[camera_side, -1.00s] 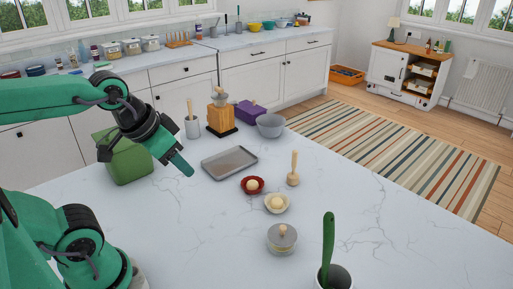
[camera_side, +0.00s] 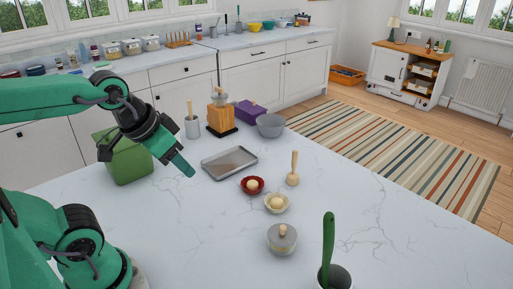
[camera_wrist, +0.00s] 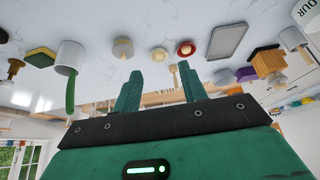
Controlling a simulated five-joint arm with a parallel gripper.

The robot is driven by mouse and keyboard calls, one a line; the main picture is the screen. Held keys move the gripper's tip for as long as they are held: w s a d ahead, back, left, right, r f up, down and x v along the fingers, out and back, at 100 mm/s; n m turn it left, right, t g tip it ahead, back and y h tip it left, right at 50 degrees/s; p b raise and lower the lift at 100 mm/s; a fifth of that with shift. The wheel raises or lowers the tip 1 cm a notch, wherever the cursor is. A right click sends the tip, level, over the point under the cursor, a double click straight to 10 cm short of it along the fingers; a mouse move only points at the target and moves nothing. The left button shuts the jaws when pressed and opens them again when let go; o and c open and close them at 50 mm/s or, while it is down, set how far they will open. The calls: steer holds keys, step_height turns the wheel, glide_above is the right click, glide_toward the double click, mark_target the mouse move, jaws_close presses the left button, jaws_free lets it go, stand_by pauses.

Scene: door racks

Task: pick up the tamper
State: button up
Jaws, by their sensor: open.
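A wooden tamper (camera_side: 293,170), with a slim upright handle on a wider round foot, stands on the white marble counter in the side view. It is just behind the cream bowl (camera_side: 276,203) and right of the red bowl (camera_side: 252,185). My gripper (camera_side: 188,171) hangs above the counter, well left of the tamper and near the grey tray (camera_side: 229,162). In the wrist view my gripper (camera_wrist: 160,70) has its two fingers apart with nothing held between them.
A lidded jar (camera_side: 281,238) and a white mug (camera_side: 338,277) with a green-handled tool stand nearer. A wooden grinder (camera_side: 221,118), purple box (camera_side: 249,113), grey bowl (camera_side: 270,125) and green bin (camera_side: 127,160) stand farther back. Counter is bare right of the tamper.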

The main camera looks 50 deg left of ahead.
steer(key=w+r+m+g, duration=0.1)
steer(key=w+r, duration=0.3)
steer(key=w, duration=0.6)
steer(key=m+g, duration=0.3)
steer(key=g, duration=0.1)
glide_toward(294, 151)
step_height(294, 151, down, 6)
steer(key=shift+w+f+g, duration=0.3)
steer(key=shift+f, duration=0.1)
steer(key=shift+f, duration=0.15)
steer(key=shift+f, duration=1.15)
steer(key=shift+f, duration=0.15)
